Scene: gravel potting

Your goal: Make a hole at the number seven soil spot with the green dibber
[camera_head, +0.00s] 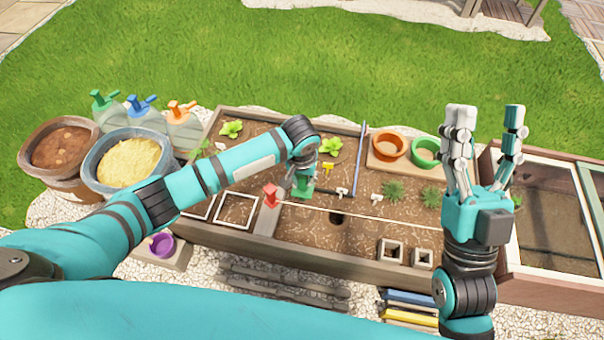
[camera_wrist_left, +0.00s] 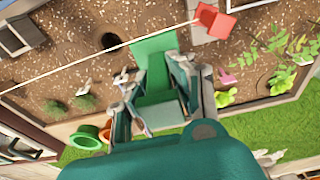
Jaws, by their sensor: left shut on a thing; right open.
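My left gripper (camera_head: 303,172) is shut on the green dibber (camera_head: 302,190), low over the soil bed (camera_head: 300,235). In the left wrist view the dibber (camera_wrist_left: 155,62) shows as a green block between the fingers; its tip is hidden, so I cannot tell whether it touches the soil. A dark round hole (camera_head: 336,218) lies in the soil just right of and nearer than the dibber; it also shows in the left wrist view (camera_wrist_left: 110,41). No number seven is readable. My right gripper (camera_head: 486,130) is open and empty, raised over the bed's right side.
A white string (camera_head: 350,212) runs right from a red block (camera_head: 271,196) across the bed. Seedlings (camera_head: 393,190), small white markers (camera_head: 342,192) and a blue rod (camera_head: 361,150) are nearby. Orange (camera_head: 389,146) and green pots stand behind; buckets (camera_head: 128,160) stand left.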

